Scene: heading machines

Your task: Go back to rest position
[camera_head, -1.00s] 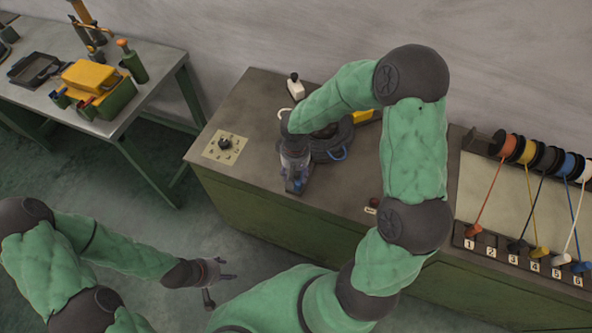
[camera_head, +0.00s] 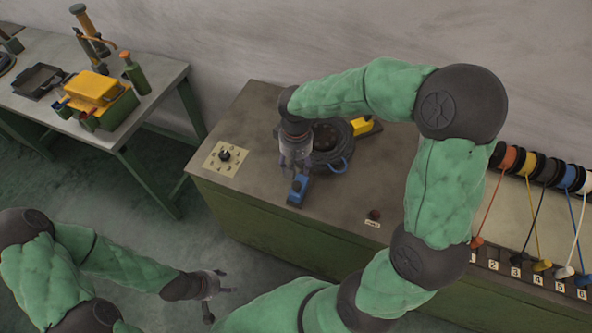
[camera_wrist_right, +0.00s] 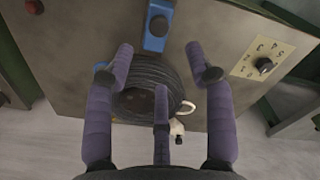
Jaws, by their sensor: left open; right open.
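My right gripper (camera_head: 297,165) hangs from the raised right arm over the machine bench (camera_head: 245,110), pointing down near a black round coil (camera_head: 330,140). In the right wrist view its purple fingers (camera_wrist_right: 160,75) are spread, with nothing held between them. The coil (camera_wrist_right: 165,70) lies beneath them on the bench top. A blue block with a dark knob (camera_head: 298,190) sits beside the coil and also shows in the wrist view (camera_wrist_right: 157,25). My left gripper (camera_head: 215,288) is open and empty, low over the floor in front of the bench.
A selector dial plate (camera_head: 223,156) and a dark red button (camera_head: 374,214) are on the bench. A yellow item (camera_head: 366,127) lies behind the coil. Coloured wire spools (camera_head: 540,168) stand at right. A side table with a yellow-lidded box (camera_head: 94,88) is at left.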

